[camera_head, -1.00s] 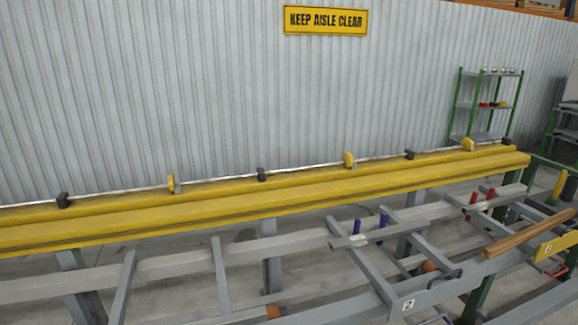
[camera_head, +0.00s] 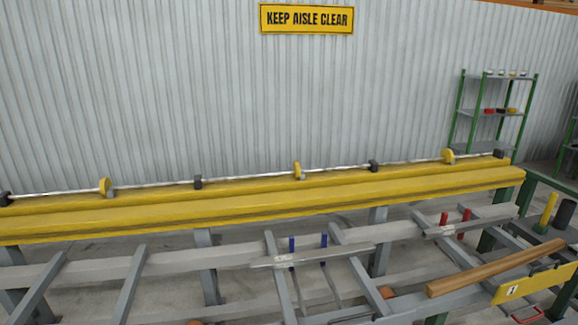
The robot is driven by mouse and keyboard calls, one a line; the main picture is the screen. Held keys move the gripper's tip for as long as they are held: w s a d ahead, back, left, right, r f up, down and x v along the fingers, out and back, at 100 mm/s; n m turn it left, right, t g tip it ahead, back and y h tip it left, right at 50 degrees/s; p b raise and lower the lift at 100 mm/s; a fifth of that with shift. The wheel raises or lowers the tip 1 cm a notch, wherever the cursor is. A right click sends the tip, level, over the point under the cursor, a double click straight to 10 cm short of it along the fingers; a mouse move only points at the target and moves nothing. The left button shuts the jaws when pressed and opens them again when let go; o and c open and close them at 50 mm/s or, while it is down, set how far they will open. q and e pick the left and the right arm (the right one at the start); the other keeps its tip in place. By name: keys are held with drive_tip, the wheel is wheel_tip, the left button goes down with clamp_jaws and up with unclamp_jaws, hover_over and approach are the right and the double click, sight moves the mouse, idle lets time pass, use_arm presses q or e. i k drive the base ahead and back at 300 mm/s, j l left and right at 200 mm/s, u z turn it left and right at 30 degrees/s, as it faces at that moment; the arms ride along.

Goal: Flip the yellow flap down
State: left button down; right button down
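Three yellow flaps show on the thin metal rod along the back of the yellow beam (camera_head: 260,205): a left one (camera_head: 105,187), a middle one (camera_head: 297,171) and a right one (camera_head: 448,156). All three stand up above the beam. I cannot tell which of them the task means. Black blocks, such as the one near the middle (camera_head: 198,182), sit on the rod between the flaps. Neither of my grippers is in view.
Below the beam is a grey frame with slanted bars, blue pegs (camera_head: 323,242) and red pegs (camera_head: 444,219). A wooden bar (camera_head: 495,267) lies at the right near a yellow plate (camera_head: 533,284). A green shelf (camera_head: 493,112) stands behind, by the corrugated wall.

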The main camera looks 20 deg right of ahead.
sight(506, 291)
drive_tip(key=l+u, duration=0.25)
drive_tip(key=l, duration=0.2)
drive_tip(key=l+u, duration=0.3)
drive_tip(key=k+l+u, duration=0.25)
drive_tip(key=l, duration=0.25)
drive_tip(key=l+u, duration=0.25)
drive_tip(key=l, duration=0.15)
drive_tip(key=l+u, duration=0.15)
drive_tip(key=l, duration=0.5)
drive_tip(key=z, duration=0.5)
drive_tip(key=i+l+z, duration=0.1)
drive_tip(key=z, duration=0.9)
drive_tip(key=i+z, duration=0.1)
drive_tip(key=z, duration=0.95)
drive_tip(key=i+j+z, duration=0.1)
drive_tip(key=z, duration=0.4)
drive_tip(key=j+z, duration=0.1)
drive_tip(key=z, duration=0.4)
drive_tip(key=j+z, duration=0.1)
drive_tip(key=z, duration=0.4)
